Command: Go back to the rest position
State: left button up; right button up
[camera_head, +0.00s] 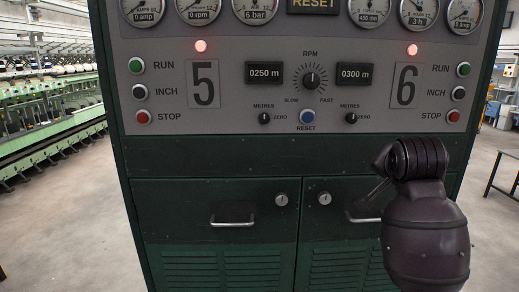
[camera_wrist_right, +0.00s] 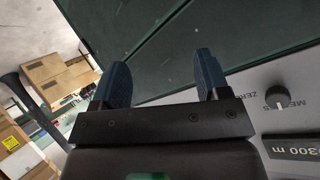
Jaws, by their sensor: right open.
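My right arm comes in at the lower right of the head view, in front of the green control cabinet (camera_head: 240,158). In the right wrist view my right gripper (camera_wrist_right: 158,78) is open, with its two dark blue fingers apart and nothing between them. Beyond the fingers is the dark green cabinet face. In the head view the arm's own links largely hide this gripper. My left gripper is not in view.
The grey panel (camera_head: 335,120) carries gauges, knobs and push buttons. Cabinet doors with handles (camera_head: 232,221) are below. Green spinning machines (camera_head: 50,115) stand at left; a dark table (camera_head: 505,178) stands at right. Cardboard boxes (camera_wrist_right: 55,75) show in the wrist view.

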jog(key=s+d+f+n+g, duration=0.1)
jog(key=s+f, duration=0.3)
jog(key=f, duration=0.3)
jog(key=s+f+n+g, duration=0.1)
jog(key=s+f+n, duration=0.15)
jog(key=f, duration=0.45)
jog(key=s+a+f+n+g+y, duration=0.1)
jog(key=s+f+n+g, duration=0.1)
jog(key=s+f, duration=0.65)
jog(key=s+f+n+g, duration=0.15)
jog(key=s+f, duration=0.35)
jog(key=s, duration=0.7)
jog(key=s+a+f+n+g+y, duration=0.1)
jog(key=s+f+n+g, duration=0.1)
jog(key=s+f, duration=0.65)
jog(key=w+f+n+t, duration=0.1)
jog(key=w+f+t, duration=0.4)
jog(key=f+t, duration=0.2)
jog(key=shift+f+t+y, duration=0.2)
jog(key=shift+t+y, duration=0.1)
jog(key=shift+t, duration=0.35)
